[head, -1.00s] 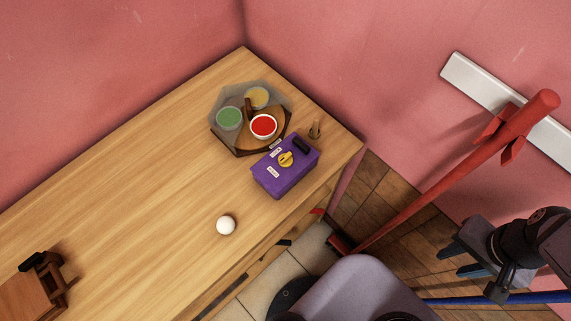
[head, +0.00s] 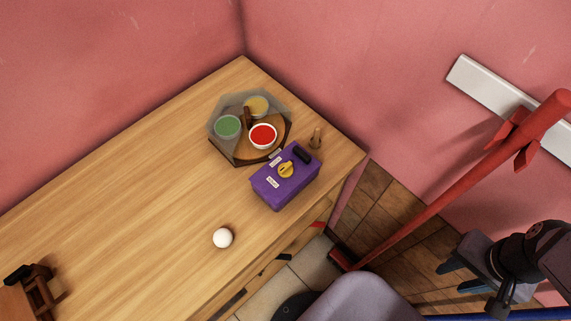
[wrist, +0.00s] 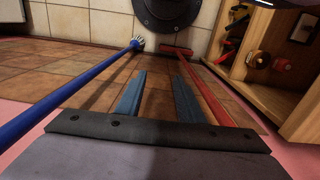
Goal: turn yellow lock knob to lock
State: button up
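The purple box (head: 275,192) stands on the wooden table near its right corner. The yellow lock knob (head: 286,169) is on the box's top face, between two small white labels whose text is too small to read. A black handle-like part (head: 303,155) sits beside the knob on the same face. My gripper (head: 449,267) is at the right of the head view, off the table and well apart from the box. In the wrist view my gripper (wrist: 158,95) shows two blue fingers spread apart with nothing between them. The box and knob are not in the wrist view.
A tray (head: 247,160) with green, yellow and red bowls stands behind the box. A white ball (head: 222,238) lies in front of it. A small wooden peg (head: 316,138) stands near the corner. A red pole (head: 450,180) stands between my gripper and the table.

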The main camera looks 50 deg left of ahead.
jog(key=s+a+n+h+p, duration=0.1)
jog(key=s+a+n+p, duration=0.15)
jog(key=a, duration=0.25)
jog(key=s+a+n+h+p, duration=0.1)
jog(key=a+n, duration=0.3)
jog(key=a, duration=0.1)
notch_tip(320, 180, up, 15)
jog(key=n+y+p, duration=0.2)
jog(key=n+p, duration=0.4)
jog(key=n, duration=0.6)
send_over(286, 166)
jog(key=shift+f+m, duration=0.15)
jog(key=shift+m, duration=0.1)
jog(key=shift+f+p, duration=0.55)
jog(key=shift+f, duration=3.15)
jog(key=c, duration=0.8)
